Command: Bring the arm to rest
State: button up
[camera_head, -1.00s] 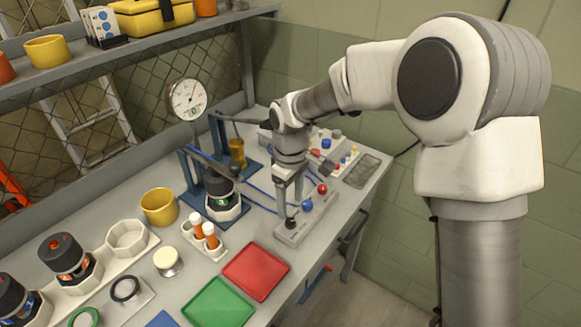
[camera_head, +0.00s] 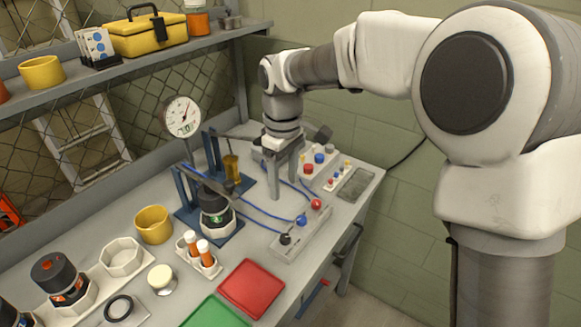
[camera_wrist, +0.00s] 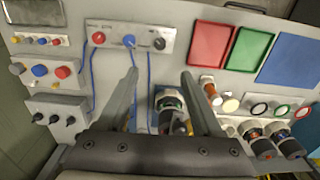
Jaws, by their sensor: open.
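My arm reaches over the workbench from the right in the head view. My gripper (camera_head: 283,180) points down above the back part of the bench, between the thruster stand and the small knob panels.
A dial gauge (camera_head: 183,117) and a thruster in a blue stand (camera_head: 212,195) are left of my gripper. A yellow cup (camera_head: 154,224), a red tray (camera_head: 251,288) and a green tray (camera_head: 213,313) stand on the bench. A shelf (camera_head: 120,65) runs above its back.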

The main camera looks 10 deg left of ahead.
jog(key=s+d+r+m+t, duration=0.1)
jog(key=s+d+r+m, duration=0.25)
jog(key=d, duration=0.35)
jog(key=s+d+r+m+t, duration=0.25)
jog(key=s+d, duration=0.25)
jog(key=d, duration=0.3)
jog(key=s+d+r+m+t, duration=0.1)
jog(key=s+d+r+m, duration=0.25)
jog(key=d, duration=0.35)
jog(key=s+d+f+m+t, duration=0.1)
jog(key=s+d+f+m, duration=0.1)
jog(key=s+d+m, duration=0.2)
jog(key=s+d, duration=0.1)
jog(key=s, duration=0.2)
jog(key=shift+s, duration=0.3)
